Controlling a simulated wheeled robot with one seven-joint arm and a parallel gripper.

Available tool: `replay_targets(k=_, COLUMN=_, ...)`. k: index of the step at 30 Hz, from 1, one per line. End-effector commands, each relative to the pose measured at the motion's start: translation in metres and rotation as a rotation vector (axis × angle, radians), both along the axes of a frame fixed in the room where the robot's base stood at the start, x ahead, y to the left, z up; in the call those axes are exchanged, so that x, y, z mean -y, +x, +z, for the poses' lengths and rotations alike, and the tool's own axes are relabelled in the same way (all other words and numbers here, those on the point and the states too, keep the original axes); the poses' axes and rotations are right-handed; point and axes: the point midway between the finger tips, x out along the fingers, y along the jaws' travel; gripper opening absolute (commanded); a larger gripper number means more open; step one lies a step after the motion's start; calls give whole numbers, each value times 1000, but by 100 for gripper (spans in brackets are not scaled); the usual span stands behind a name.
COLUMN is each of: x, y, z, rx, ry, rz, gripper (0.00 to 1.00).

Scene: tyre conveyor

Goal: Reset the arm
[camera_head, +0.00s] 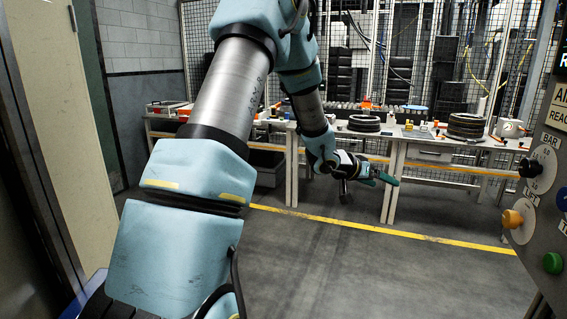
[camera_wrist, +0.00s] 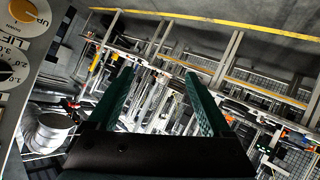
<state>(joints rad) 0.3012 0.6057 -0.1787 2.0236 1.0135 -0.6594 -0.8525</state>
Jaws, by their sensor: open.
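My arm stretches from the left foreground up and over toward the middle of the head view. My gripper (camera_head: 386,180) hangs at its end in front of the workbench, pointing right, and holds nothing. In the wrist view my gripper (camera_wrist: 158,85) shows two green fingers spread apart with only background between them.
A workbench (camera_head: 428,167) with stacked tyres (camera_head: 466,125) and a single tyre (camera_head: 364,123) stands at the back, before a mesh fence. A control panel (camera_head: 540,200) with knobs is at the right. A yellow line (camera_head: 400,234) crosses the clear floor. A door (camera_head: 55,110) is at the left.

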Motion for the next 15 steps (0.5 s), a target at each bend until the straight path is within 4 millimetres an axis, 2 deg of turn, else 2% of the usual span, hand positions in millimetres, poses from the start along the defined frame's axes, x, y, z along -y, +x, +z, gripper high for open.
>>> replay_targets(k=1, x=-35, y=9, z=3, rx=19, ry=80, rz=92, gripper=83)
replay_targets(k=3, x=-87, y=15, z=1, rx=22, ry=200, rz=214, gripper=83)
replay_targets(k=5, x=-131, y=12, z=-1, rx=3, ry=299, rz=305, gripper=83)
replay_targets(k=6, x=-159, y=6, z=-3, rx=-16, ry=363, rz=360, gripper=83)
replay_targets(k=7, x=-180, y=0, z=-4, rx=-37, ry=410, rz=397, gripper=83)
replay_targets(k=10, x=-245, y=-34, z=-8, rx=-134, ry=549, rz=504, gripper=83)
replay_targets(k=12, x=-283, y=-66, z=-10, rx=-224, ry=628, rz=559, gripper=83)
replay_targets(k=15, x=-320, y=-117, z=-14, rx=-363, ry=706, rz=602, gripper=83)
